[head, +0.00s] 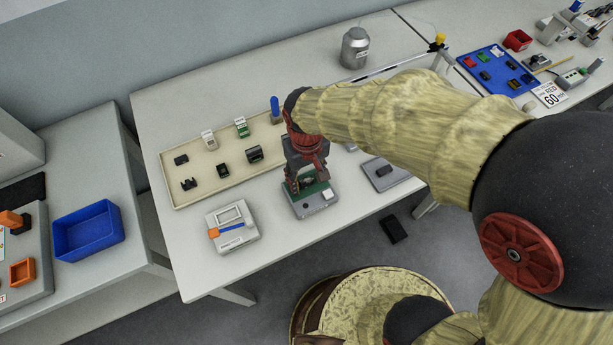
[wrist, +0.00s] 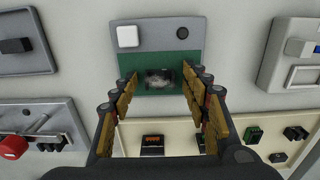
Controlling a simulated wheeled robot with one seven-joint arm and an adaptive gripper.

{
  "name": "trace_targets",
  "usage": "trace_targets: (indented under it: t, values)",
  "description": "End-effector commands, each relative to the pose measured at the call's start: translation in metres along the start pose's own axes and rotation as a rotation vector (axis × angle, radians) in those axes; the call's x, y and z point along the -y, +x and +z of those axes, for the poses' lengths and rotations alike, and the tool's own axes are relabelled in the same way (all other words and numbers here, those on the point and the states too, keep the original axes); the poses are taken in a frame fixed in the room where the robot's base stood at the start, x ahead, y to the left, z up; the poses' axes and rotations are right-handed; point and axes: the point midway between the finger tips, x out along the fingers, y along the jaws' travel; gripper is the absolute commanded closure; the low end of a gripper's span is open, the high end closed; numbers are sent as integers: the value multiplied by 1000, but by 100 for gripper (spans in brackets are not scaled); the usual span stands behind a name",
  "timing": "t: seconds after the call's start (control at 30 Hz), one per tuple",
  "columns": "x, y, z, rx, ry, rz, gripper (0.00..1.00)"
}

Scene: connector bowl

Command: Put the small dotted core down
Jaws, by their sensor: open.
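A small dark piece with a pale speckled patch, which looks like the dotted core (wrist: 159,78), rests on the green pad (wrist: 184,62) of a grey fixture (wrist: 187,32) in the wrist view. In the head view the fixture (head: 318,207) stands near the table's front edge, and my gripper (head: 301,184) points down over its green part. In the wrist view my gripper (wrist: 159,82) is open, with one finger on each side of the piece and visible gaps between. In the head view the piece is hidden or too small to make out.
A cream tray (head: 190,193) with several small connectors lies behind the fixture. A grey device with an orange-tipped blue lever (head: 232,228) stands to the left, and a grey plate with a black block (head: 386,174) to the right. A metal canister (head: 355,48) stands at the back.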

Motion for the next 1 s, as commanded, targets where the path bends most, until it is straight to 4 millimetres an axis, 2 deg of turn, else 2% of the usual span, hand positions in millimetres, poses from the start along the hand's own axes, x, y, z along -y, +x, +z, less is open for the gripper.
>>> trace_targets:
  t: [0.17, 0.4, 0.6, 0.8, 1.0]
  values:
    - [0, -19, -1, -3, 0, 0, 54]
    - [0, -69, -1, -4, 0, 0, 54]
    - [0, -104, -1, -3, 0, 0, 54]
    - [0, -121, 0, -1, 0, 0, 54]
    - [0, -123, 0, 0, 0, 0, 54]
